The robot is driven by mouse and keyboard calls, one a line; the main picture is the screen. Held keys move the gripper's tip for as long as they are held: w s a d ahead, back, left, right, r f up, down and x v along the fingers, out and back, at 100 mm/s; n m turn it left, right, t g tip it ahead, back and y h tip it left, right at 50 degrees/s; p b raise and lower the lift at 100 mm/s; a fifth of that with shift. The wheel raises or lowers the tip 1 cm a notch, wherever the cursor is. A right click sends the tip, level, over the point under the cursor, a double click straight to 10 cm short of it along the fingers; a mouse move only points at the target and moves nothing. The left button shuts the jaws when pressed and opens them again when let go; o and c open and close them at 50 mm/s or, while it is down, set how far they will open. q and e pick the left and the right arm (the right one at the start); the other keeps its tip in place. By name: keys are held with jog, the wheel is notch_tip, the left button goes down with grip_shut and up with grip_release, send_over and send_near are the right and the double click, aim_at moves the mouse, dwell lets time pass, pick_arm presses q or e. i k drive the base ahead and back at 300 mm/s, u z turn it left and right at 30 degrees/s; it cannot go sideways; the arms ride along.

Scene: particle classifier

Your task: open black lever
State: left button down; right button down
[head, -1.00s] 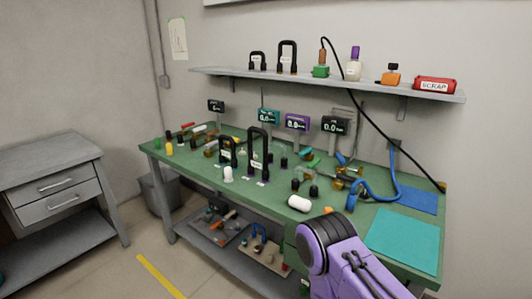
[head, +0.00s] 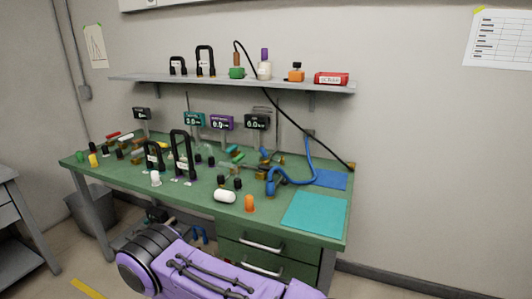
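The green workbench (head: 215,205) carries many small fittings, and I cannot tell for sure which one is the black lever. Two black arch-shaped pieces with white labels, a tall one (head: 173,150) and a shorter one (head: 147,160), stand at the middle of the bench. Small black-topped pieces (head: 223,181) stand to their right. Brass fittings near the back are too small to make out fully. A purple and black arm link of mine crosses the bottom of the view in front of the bench. Neither gripper is in view.
A shelf (head: 235,84) above holds two black arches, bottles and a red box (head: 331,78). A blue hose (head: 305,178), a white cylinder (head: 224,196), an orange piece (head: 249,203) and a teal mat (head: 315,212) lie on the bench's right half. Drawers (head: 259,255) sit below.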

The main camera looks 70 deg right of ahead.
aim_at(262, 167)
jog(key=k, duration=0.15)
jog(key=z, duration=1.15)
